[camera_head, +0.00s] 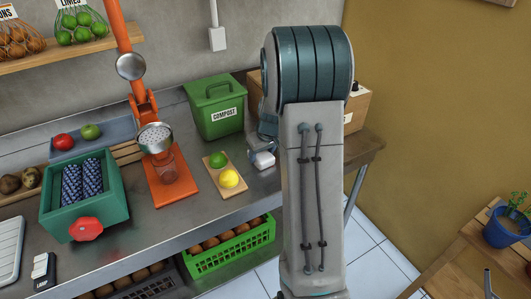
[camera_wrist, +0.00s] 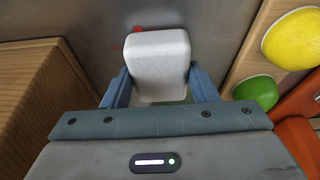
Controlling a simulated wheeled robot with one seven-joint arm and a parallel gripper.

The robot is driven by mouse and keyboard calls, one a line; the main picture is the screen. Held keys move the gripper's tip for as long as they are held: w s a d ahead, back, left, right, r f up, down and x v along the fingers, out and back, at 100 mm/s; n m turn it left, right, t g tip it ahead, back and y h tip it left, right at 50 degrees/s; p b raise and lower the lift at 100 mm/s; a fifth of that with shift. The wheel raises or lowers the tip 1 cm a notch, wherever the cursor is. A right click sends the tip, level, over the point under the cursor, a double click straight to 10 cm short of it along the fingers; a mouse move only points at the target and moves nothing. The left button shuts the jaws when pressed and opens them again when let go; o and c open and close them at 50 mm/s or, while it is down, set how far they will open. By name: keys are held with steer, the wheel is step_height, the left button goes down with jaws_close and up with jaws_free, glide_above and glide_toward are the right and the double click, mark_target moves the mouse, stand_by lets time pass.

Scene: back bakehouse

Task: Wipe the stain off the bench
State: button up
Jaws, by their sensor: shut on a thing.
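A white sponge-like block (camera_wrist: 159,62) is held between the two blue fingers of my gripper (camera_wrist: 158,88) in the wrist view. In the head view the same white block (camera_head: 264,160) shows low over the grey metal bench (camera_head: 215,212), left of my arm, which hides much of my gripper (camera_head: 263,150). A small red mark (camera_wrist: 137,29) on the bench shows just past the block's top edge in the wrist view. The block hides part of that area. I cannot tell whether the block touches the bench. The mark is not visible in the head view.
A wooden board (camera_head: 233,190) with a lime (camera_head: 217,159) and a lemon (camera_head: 228,179) lies close left of my gripper. A green compost bin (camera_head: 214,108) stands behind. An orange press (camera_head: 171,187) stands further left. A wooden box (camera_head: 357,112) stands behind my arm.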

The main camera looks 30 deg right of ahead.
steer(key=shift+d+f+b, duration=0.15)
steer(key=shift+d+b, duration=0.4)
steer(key=shift+d, duration=0.55)
steer(key=shift+d+f+b, duration=0.15)
steer(key=shift+d+b, duration=0.35)
steer(key=shift+d, duration=0.55)
steer(key=shift+a+r, duration=0.1)
steer(key=shift+a, duration=2.2)
steer(key=shift+r, duration=0.1)
steer(key=shift+d+r, duration=0.1)
steer(key=shift+r, duration=0.4)
steer(key=shift+d+r+p, duration=0.1)
steer(key=shift+r+p, duration=1.5)
steer(key=shift+r, duration=1)
steer(key=shift+r+p, duration=0.8)
steer(key=shift+r, duration=0.75)
